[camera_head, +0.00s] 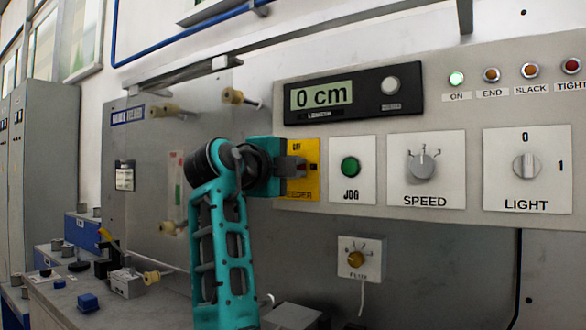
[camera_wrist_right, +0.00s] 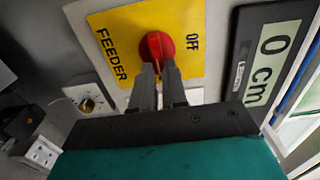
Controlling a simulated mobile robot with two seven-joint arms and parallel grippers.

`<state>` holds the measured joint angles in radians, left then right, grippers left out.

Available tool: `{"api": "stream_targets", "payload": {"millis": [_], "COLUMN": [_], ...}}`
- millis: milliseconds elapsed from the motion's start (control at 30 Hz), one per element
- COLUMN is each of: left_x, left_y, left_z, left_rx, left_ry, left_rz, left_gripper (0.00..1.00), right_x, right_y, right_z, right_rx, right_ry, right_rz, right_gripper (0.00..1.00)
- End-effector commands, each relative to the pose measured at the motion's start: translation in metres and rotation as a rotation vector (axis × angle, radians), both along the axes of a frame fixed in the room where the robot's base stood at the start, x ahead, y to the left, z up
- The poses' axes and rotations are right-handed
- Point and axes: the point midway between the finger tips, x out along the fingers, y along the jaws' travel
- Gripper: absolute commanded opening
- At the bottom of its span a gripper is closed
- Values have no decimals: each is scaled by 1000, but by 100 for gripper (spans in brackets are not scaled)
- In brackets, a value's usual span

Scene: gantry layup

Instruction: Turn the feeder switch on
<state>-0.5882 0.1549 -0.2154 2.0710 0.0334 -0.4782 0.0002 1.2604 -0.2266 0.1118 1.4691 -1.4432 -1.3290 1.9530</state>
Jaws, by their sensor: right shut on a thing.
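The feeder switch is a red rotary knob (camera_wrist_right: 156,46) on a yellow plate (camera_wrist_right: 122,22) lettered FEEDER and OFF. In the head view the yellow plate (camera_head: 313,172) sits at the left end of the grey control panel, and my gripper hides most of it and the knob. My right gripper (camera_head: 298,171), on a teal arm, reaches the plate from the left. In the right wrist view its two dark fingers (camera_wrist_right: 158,74) are shut on the lower part of the red knob. The OFF lettering lies beside the knob there. My left gripper is in neither view.
Right of the switch are the green JOG button (camera_head: 350,167), SPEED knob (camera_head: 421,165) and LIGHT knob (camera_head: 526,166). A display (camera_head: 321,95) above reads 0 cm. A small FILTER knob box (camera_head: 358,258) hangs below.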

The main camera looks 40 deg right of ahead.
Motion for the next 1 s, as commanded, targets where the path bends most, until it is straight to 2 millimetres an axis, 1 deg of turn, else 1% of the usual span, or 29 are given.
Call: {"api": "stream_targets", "payload": {"millis": [433,467,700,900,1000], "left_x": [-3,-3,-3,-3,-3], "left_y": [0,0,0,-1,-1], "left_z": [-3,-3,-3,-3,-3], "left_rx": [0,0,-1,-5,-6], "left_ry": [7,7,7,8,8], "left_rz": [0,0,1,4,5], "left_gripper": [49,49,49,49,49], "right_x": [0,0,0,0,-1], "right_y": [0,0,0,0,4], "right_z": [0,0,0,0,0], "right_rx": [4,4,3,3,2], "right_ry": [-10,-10,-8,-7,-8], "right_rz": [0,0,0,0,1], "right_gripper": [0,16,38,38,38]}}
